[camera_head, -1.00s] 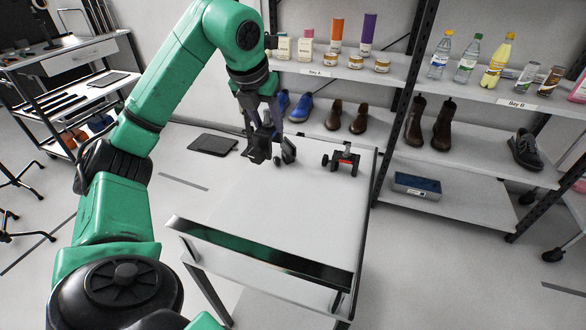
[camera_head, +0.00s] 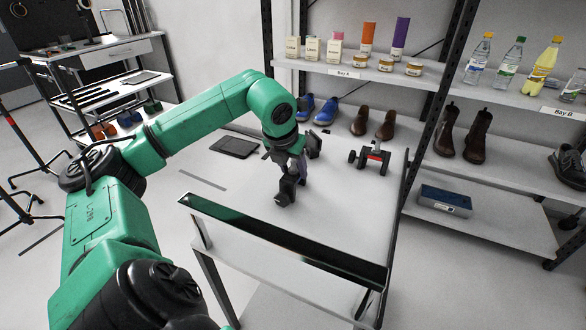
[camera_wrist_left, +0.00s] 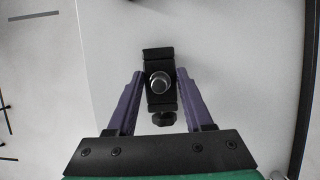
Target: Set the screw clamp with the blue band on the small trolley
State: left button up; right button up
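The white-topped small trolley (camera_head: 330,215) stands in front of me, with a raised rail along its near side. My left gripper (camera_head: 287,175) is over its top, pointing down. In the left wrist view its purple fingers (camera_wrist_left: 160,75) are closed on both sides of a black screw clamp (camera_wrist_left: 160,105) with a round knob. The clamp shows in the head view (camera_head: 286,193), low over or touching the trolley top; I cannot tell which. No blue band shows on it from here. My right gripper is out of view.
A black-and-red clamp-like object (camera_head: 372,158) stands on the trolley's far right. Another dark object (camera_head: 314,145) is just behind my gripper, partly hidden. Shelves (camera_head: 500,165) with shoes and bottles stand behind. A dark flat item (camera_head: 234,147) lies left of the trolley. The trolley's near part is clear.

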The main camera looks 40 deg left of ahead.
pick_arm(q)
jog(key=shift+o, duration=1.4)
jog(key=p+v, duration=0.2)
jog(key=v, duration=1)
jog(key=shift+p, duration=0.35)
jog(key=shift+r, duration=0.1)
